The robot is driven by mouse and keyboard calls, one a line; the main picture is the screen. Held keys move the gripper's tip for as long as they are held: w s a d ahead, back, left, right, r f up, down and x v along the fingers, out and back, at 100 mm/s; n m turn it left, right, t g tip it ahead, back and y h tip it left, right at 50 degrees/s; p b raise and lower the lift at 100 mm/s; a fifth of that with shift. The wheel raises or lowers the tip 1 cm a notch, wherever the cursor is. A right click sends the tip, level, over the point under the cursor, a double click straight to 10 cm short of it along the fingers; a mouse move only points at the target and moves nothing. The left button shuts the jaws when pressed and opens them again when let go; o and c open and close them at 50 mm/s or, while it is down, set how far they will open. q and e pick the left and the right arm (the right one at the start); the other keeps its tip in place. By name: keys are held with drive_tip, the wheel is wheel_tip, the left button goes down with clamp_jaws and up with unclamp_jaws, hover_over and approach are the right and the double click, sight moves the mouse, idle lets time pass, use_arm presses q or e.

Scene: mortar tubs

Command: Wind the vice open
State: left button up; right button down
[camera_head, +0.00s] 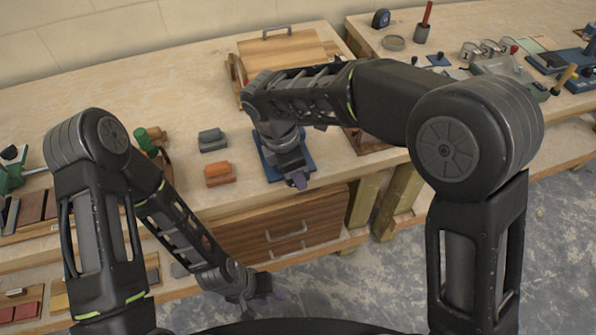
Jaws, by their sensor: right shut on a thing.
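The blue vice (270,168) sits at the front edge of the bench, mostly hidden under my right forearm and wrist. Only parts of its blue body show on both sides of my gripper. My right gripper (299,181) points down at the vice's front, at the bench edge, and is shut on what seems to be the vice handle. The handle itself is hidden, and I cannot see how far apart the jaws are. My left gripper (262,292) hangs low in front of the bench, away from the vice, small and dark; its fingers are unclear.
An orange block (219,174) and a grey block (212,140) lie left of the vice. A wooden box with a handle (285,48) stands behind it. Drawers (283,228) are below. The right-hand bench holds tins and tools. The bench's back left is clear.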

drive_tip(key=shift+w, duration=0.1)
drive_tip(key=c, duration=1.3)
unclamp_jaws()
drive_tip(key=shift+o, duration=0.2)
drive_tip(key=shift+b+v, duration=0.3)
drive_tip(key=shift+v, duration=3.65)
